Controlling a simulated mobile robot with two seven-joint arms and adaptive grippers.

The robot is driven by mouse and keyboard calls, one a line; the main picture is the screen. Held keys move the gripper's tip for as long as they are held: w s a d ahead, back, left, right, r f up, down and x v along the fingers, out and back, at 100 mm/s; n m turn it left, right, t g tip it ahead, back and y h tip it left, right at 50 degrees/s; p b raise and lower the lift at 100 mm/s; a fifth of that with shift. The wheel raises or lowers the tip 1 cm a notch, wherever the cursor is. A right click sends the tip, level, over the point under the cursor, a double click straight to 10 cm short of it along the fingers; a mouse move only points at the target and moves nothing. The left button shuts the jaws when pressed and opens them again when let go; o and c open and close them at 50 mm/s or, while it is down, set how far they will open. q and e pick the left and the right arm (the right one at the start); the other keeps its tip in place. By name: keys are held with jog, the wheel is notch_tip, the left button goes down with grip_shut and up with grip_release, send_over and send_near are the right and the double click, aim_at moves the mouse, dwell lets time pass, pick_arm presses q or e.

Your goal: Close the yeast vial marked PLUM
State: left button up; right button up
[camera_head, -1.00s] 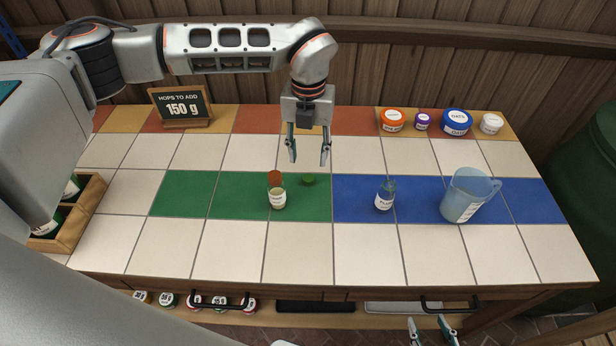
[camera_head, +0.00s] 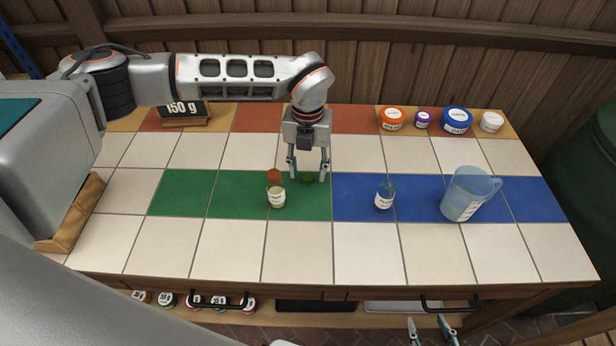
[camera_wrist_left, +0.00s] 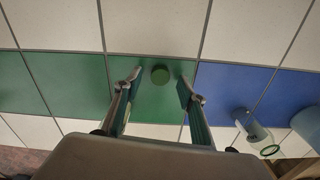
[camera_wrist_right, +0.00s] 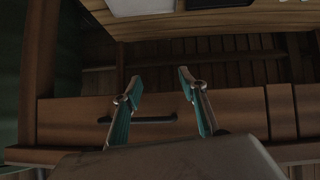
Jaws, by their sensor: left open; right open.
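The PLUM vial (camera_head: 384,198) stands upright on the blue tiles; its label is partly readable and its mouth looks uncapped. It also shows in the left wrist view (camera_wrist_left: 254,131), right of the gripper. A round green cap (camera_head: 307,177) lies on the green tiles; it also shows in the left wrist view (camera_wrist_left: 160,75). My left gripper (camera_head: 308,178) is open, with its fingertips on either side of the green cap, not closed on it. My right gripper (camera_head: 432,322) is open and empty, low at the table's front edge; its wrist view (camera_wrist_right: 157,75) shows nothing between the fingers.
A vial with an orange-brown top (camera_head: 276,190) stands close left of the cap. A blue measuring jug (camera_head: 466,196) stands right of the PLUM vial. Several lidded jars (camera_head: 456,121) and a 150 g sign (camera_head: 184,112) line the back. The front white tiles are clear.

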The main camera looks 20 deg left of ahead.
aim_at(308, 177)
pick_arm(q)
jog(key=shift+f, duration=0.6)
jog(key=c, duration=0.8)
jog(key=shift+o, duration=0.2)
jog(key=shift+r, duration=0.2)
notch_tip(308, 177, up, 20)
jog(key=p, duration=0.1)
jog(key=shift+f, duration=0.15)
